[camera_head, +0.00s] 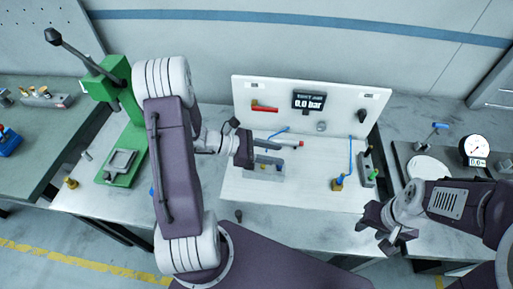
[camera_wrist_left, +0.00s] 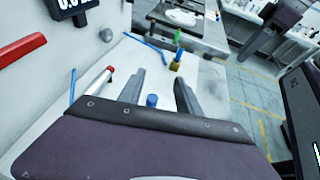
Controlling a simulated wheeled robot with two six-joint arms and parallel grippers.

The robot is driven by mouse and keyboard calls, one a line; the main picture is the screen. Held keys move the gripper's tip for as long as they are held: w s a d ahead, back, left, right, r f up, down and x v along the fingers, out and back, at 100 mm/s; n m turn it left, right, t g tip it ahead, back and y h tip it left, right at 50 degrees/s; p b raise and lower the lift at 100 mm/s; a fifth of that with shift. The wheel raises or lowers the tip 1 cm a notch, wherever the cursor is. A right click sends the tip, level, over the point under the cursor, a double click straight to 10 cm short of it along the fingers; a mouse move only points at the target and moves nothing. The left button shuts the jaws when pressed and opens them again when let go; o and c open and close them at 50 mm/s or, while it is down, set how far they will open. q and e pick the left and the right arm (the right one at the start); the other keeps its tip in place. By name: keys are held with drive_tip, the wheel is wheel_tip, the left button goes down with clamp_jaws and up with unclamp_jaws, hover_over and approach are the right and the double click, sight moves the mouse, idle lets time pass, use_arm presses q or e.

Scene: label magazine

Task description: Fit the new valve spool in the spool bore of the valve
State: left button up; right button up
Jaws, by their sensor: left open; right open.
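A grey valve block (camera_head: 268,173) lies on the white board below my left gripper, partly hidden by it. My left gripper (camera_head: 277,154) is open over the block, its fingers pointing right. In the left wrist view its two fingers (camera_wrist_left: 160,84) stand apart, with a small blue-topped part (camera_wrist_left: 151,100) between and below them, not gripped. A pale rod with a red end (camera_head: 299,143) lies just beyond the fingers; its red end (camera_wrist_left: 110,70) also shows in the left wrist view. I cannot tell which part is the new spool. My right gripper (camera_head: 387,238) is open and empty at the table's front right.
The upright panel holds a 0.0 bar display (camera_head: 308,101) and a red handle (camera_head: 264,107). A green press (camera_head: 122,150) is left, a gauge (camera_head: 475,148) far right.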

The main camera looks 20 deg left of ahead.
use_arm(q)
drive_tip(key=v, duration=0.9)
drive_tip(key=s+d+f+m+g+y, duration=0.1)
drive_tip(key=s+m+y, duration=0.3)
drive_tip(key=m, duration=0.7)
drive_tip(key=s+d+f+m+g+y, duration=0.2)
drive_tip(key=s+f+m+g+y, duration=0.2)
drive_tip(key=m+y, duration=0.4)
drive_tip(key=m, duration=0.4)
drive_tip(key=shift+d, duration=0.35)
use_arm(e)
drive_tip(key=shift+f, duration=0.2)
use_arm(q)
drive_tip(key=shift+s+d+f, duration=0.1)
drive_tip(key=shift+s, duration=0.05)
use_arm(e)
drive_tip(key=shift+c, duration=0.5)
